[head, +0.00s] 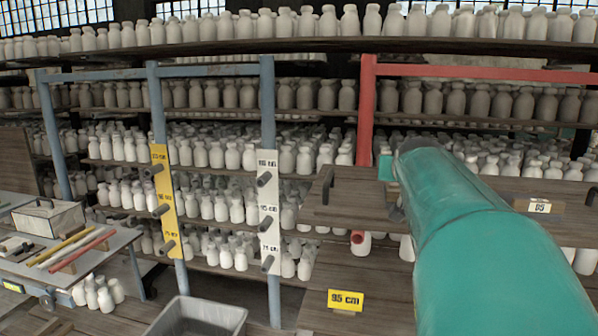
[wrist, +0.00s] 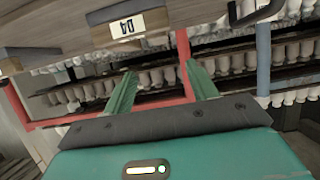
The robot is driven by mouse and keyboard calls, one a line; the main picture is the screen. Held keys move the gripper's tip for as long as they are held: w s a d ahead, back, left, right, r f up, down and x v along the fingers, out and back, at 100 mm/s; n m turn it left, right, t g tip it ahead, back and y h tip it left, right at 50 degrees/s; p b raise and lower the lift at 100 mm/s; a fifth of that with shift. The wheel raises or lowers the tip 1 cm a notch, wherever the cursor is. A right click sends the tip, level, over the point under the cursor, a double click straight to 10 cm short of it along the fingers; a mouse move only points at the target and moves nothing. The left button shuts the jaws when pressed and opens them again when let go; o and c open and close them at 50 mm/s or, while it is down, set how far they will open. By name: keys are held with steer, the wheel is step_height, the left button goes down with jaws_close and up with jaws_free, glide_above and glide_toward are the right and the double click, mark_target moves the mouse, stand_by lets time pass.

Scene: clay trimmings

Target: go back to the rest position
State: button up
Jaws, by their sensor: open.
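My gripper (wrist: 160,69) shows in the wrist view as two green fingers standing apart, with nothing between them. The fingers point toward shelves of pale clay bottles and a red frame (wrist: 184,62). In the head view my teal arm fills the lower right and hides most of what lies behind it. Only a small teal piece shows at its far end, beside a wooden front with a dark handle (head: 328,186).
A wooden board labelled 04 (wrist: 95,27) hangs close above the fingers. Measuring posts, yellow (head: 163,190) and white (head: 268,225), carry pegs. A grey bin (head: 200,318) stands on the floor. A workbench (head: 95,262) holds coloured rods and a box (head: 48,218). A 95 cm sign (head: 345,299) is at front.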

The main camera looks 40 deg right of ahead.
steer(key=a+f+n+y, duration=0.25)
steer(key=a+f, duration=0.25)
steer(key=a, duration=0.5)
steer(key=a+f+n+g+y, duration=0.1)
steer(key=a+f+n+y, duration=0.3)
steer(key=a, duration=0.7)
steer(key=a+f+y, duration=0.2)
steer(key=a+f, duration=0.4)
steer(key=a, duration=0.4)
steer(key=s+a+f+n+g+y, duration=0.1)
steer(key=s+a+f+n+g, duration=0.1)
steer(key=s+a+f, duration=0.6)
steer(key=s+a+n, duration=0.1)
steer(key=a, duration=0.1)
steer(key=shift+a+f+g, duration=0.3)
steer(key=shift+a+f, duration=0.1)
steer(key=shift+y, duration=0.25)
steer(key=c, duration=0.5)
steer(key=shift+d, duration=0.1)
steer(key=shift+d, duration=0.1)
